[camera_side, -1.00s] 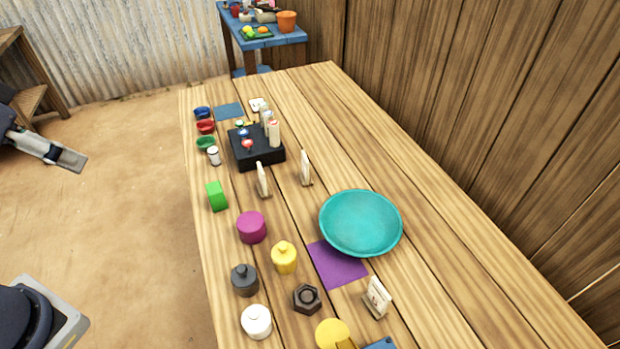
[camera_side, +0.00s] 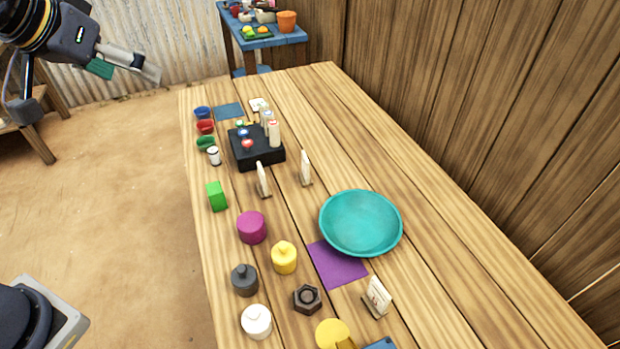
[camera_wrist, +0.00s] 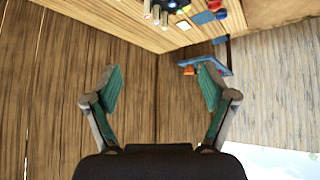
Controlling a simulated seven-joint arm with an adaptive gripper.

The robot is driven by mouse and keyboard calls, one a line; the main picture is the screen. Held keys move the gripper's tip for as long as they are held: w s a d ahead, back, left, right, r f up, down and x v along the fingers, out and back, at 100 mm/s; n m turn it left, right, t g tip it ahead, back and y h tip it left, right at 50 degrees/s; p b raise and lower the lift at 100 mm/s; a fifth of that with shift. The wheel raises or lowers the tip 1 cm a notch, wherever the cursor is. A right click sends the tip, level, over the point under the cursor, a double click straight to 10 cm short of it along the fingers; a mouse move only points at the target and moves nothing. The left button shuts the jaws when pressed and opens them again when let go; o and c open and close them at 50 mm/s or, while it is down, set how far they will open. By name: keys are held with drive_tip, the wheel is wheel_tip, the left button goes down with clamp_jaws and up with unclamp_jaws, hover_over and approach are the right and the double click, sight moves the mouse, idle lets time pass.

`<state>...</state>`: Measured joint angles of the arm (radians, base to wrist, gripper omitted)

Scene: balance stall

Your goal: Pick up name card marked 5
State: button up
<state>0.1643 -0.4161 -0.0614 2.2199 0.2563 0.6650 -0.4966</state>
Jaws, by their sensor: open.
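Several small pale standing cards are on the wooden table in the side view. One card (camera_side: 263,181) and another card (camera_side: 306,168) stand in front of the black box, seen nearly edge-on. A third card (camera_side: 377,297) stands near the front with dark marks on its face. I cannot read which is marked 5. My gripper (camera_side: 152,70) is raised left of the table's far end, away from all cards. Its fingers (camera_wrist: 158,75) are open and empty.
A black box (camera_side: 258,156) with white cylinders, coloured bowls (camera_side: 205,127), a green block (camera_side: 216,196), a teal bowl (camera_side: 361,246), a purple mat (camera_side: 345,270) and several jars crowd the table (camera_side: 450,260). Its right side is clear. A blue table (camera_side: 275,40) stands beyond.

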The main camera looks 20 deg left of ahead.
drive_tip(key=w+d+f+m+h, duration=0.25)
drive_tip(key=w+d, duration=0.35)
drive_tip(key=d, duration=0.6)
drive_tip(key=m+g, duration=0.5)
drive_tip(key=m, duration=0.2)
hover_over(377, 297)
drive_tip(key=s+a, duration=0.3)
drive_tip(key=s, duration=0.2)
wheel_tip(377, 297, down, 22)
drive_tip(key=shift+n+h, duration=0.25)
drive_tip(key=shift+h, duration=0.1)
drive_tip(key=x, duration=0.9)
drive_tip(key=shift+w+f, duration=0.3)
drive_tip(key=shift+w+a+x, duration=0.1)
drive_tip(key=shift+w+x, duration=0.05)
drive_tip(key=shift+x, duration=1.4)
drive_tip(key=shift+w+a+x, duration=0.1)
drive_tip(key=shift+w+x, duration=0.1)
drive_tip(key=shift+x, duration=1.3)
drive_tip(key=shift+r, duration=0.1)
drive_tip(key=shift+c, duration=0.4)
drive_tip(key=c, duration=1.2)
